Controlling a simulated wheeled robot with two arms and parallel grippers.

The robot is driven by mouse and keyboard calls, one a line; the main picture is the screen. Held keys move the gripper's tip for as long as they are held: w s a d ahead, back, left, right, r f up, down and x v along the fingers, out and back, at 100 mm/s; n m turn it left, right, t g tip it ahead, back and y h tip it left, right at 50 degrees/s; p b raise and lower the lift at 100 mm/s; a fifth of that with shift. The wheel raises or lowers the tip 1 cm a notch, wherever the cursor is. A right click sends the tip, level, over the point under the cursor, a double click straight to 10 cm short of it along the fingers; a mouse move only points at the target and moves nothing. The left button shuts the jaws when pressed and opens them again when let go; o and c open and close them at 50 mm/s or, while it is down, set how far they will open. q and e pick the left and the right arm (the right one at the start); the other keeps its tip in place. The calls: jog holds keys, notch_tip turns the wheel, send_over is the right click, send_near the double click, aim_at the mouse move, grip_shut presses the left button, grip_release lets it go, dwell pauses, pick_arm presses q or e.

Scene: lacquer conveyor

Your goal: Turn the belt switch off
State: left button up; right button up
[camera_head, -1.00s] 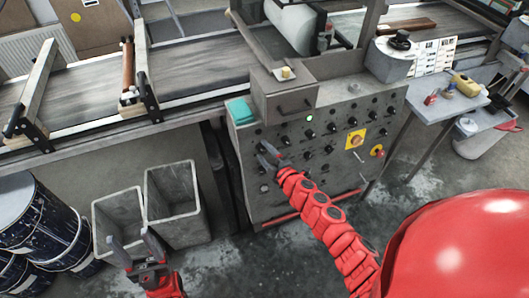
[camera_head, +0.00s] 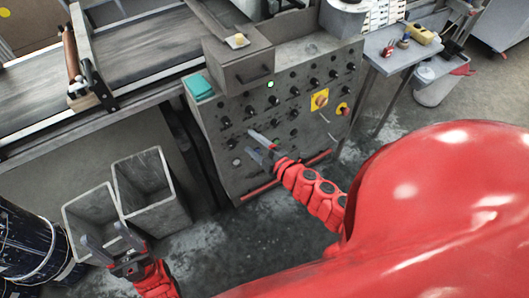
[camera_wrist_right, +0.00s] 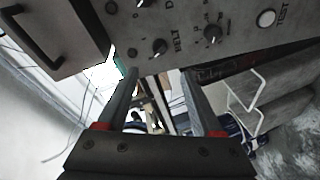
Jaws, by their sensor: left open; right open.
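The grey control panel (camera_head: 262,112) carries rows of black knobs and a lit green lamp. In the right wrist view, the belt switch (camera_wrist_right: 158,46) is a small black knob beside the printed word BELT. The head view shows it in the panel's left column (camera_head: 225,122). Its setting is too small to tell. My right gripper (camera_head: 250,143) is open and empty in front of the panel's lower left part. Its fingers (camera_wrist_right: 160,77) appear apart from the knob. My left gripper (camera_head: 103,235) is open and empty before the grey bins.
A white TEST button (camera_wrist_right: 265,18) lies in the belt knob's row. A drawer-like box with a handle (camera_head: 240,66) juts out above the knobs. Grey bins (camera_head: 150,185) stand left of the panel.

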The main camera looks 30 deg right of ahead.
jog(key=shift+v, duration=2.6)
